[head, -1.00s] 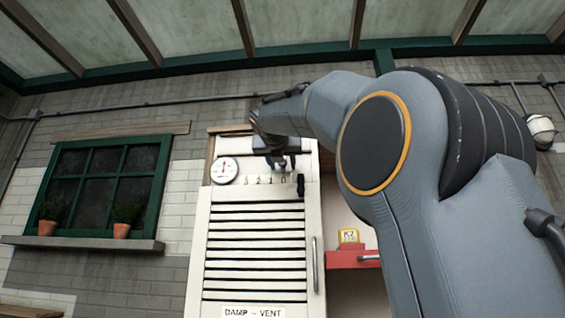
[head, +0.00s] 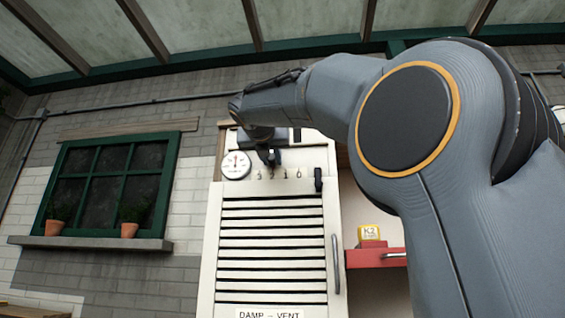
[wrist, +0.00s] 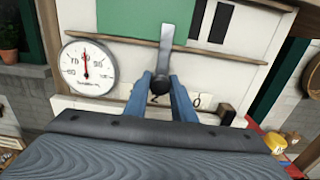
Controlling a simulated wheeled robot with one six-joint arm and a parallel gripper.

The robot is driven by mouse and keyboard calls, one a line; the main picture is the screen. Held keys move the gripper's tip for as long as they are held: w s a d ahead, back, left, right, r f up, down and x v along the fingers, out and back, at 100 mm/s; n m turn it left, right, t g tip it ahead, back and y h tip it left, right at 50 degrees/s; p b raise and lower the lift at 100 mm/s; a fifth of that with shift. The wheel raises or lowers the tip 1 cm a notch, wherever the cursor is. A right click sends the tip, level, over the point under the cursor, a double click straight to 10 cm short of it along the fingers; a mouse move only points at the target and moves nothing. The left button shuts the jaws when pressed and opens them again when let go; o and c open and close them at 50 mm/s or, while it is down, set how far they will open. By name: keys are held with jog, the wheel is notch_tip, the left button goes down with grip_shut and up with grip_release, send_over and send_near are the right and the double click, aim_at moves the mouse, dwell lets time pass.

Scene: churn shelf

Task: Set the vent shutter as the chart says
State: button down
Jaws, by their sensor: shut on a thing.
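The white louvred vent shutter (head: 270,240), labelled DAMP - VENT, stands ahead with its slats showing dark gaps. A row of numerals runs above the slats. My gripper (head: 268,157) is in front of this row. In the wrist view its blue fingers (wrist: 161,92) are shut on a grey lever (wrist: 166,45) with a dark round end, near the numeral 2. The 0 lies to its right. A round dial (wrist: 88,66) sits left of the lever, its needle pointing nearly straight up. A board with a green patch (wrist: 130,18) and dark bars is above; I cannot tell whether it is the chart.
A dark block (head: 318,180) sits at the right end of the numeral row. A long handle (head: 336,263) is on the shutter's right side. A green-framed window (head: 108,183) is left.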

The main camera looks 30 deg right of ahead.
jog(key=shift+w+a, duration=0.2)
jog(key=shift+a, duration=0.05)
jog(key=shift+d, duration=0.1)
jog(key=c, duration=1.5)
grip_release()
jog(key=shift+s, duration=0.1)
jog(key=b+v, duration=0.3)
jog(key=v, duration=0.4)
jog(key=shift+s+a, duration=0.2)
jog(key=shift+s, duration=0.15)
